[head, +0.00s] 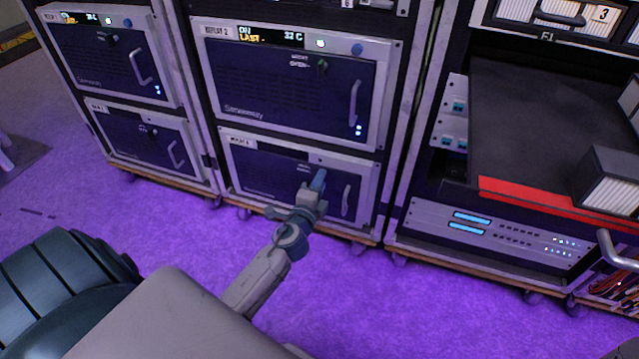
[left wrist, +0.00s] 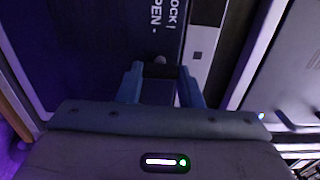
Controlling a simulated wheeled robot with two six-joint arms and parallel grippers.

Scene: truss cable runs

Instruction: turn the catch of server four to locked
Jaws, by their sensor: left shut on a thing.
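The lower server in the middle rack (head: 265,178), whose small label is hard to read, has a dark front panel with a handle (head: 346,200) at its right. My left gripper (head: 319,182) reaches to the upper right part of that panel. In the left wrist view its two blue fingers (left wrist: 160,85) are closed around the small catch; a grey tip of the catch (left wrist: 160,61) shows between them. Printed LOCK and OPEN marks (left wrist: 165,16) lie just beyond the fingers. The fingers hide most of the catch, so I cannot tell which way it points. My right gripper is not in view.
Above is the server marked 2 (head: 290,85), with its own catch (head: 322,67) and handle (head: 354,102). More servers (head: 112,55) stand in the left rack. A rack with a dark shelf and red edge (head: 560,195) stands at right. The purple floor (head: 400,310) in front is clear.

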